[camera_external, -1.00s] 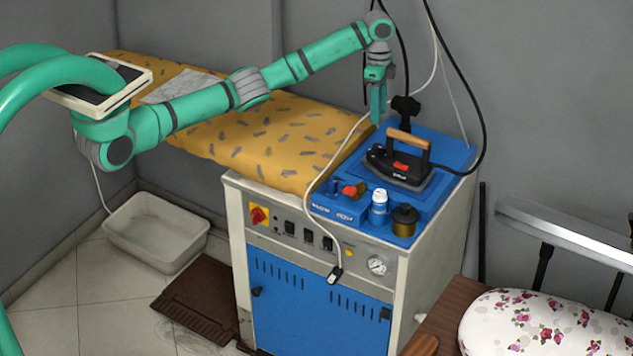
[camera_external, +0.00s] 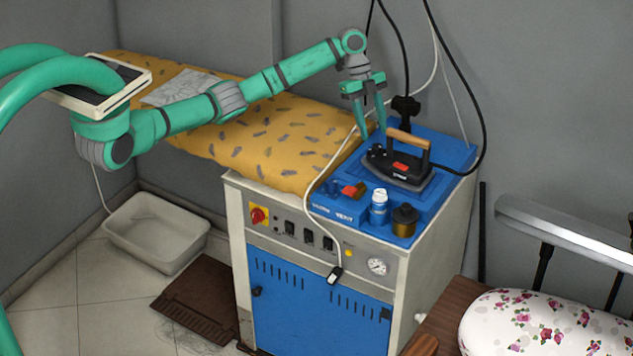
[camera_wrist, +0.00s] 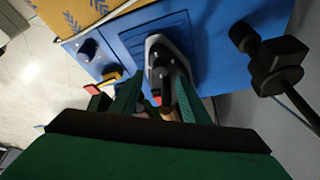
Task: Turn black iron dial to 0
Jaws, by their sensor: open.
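The iron (camera_external: 408,176) has a dark body, a red part and a wooden handle (camera_external: 407,138). It sits on the blue top of the steam unit. A small dark knob-like part, perhaps the dial (camera_external: 376,150), shows near its left end; its markings are too small to read. My gripper (camera_external: 373,131) is open and empty, pointing down just above that end of the iron, with its two green fingers apart. In the wrist view, the iron (camera_wrist: 160,50) lies beyond and between the fingers of my gripper (camera_wrist: 158,82). The fingers and palm hide much of the handle there.
A black stand post (camera_external: 405,108) is close behind the iron. A white bottle (camera_external: 379,207) and a dark-capped jar (camera_external: 404,220) stand in front. A white cord (camera_external: 316,185) and a black cable (camera_external: 466,90) hang nearby. The yellow ironing board (camera_external: 265,140) is left.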

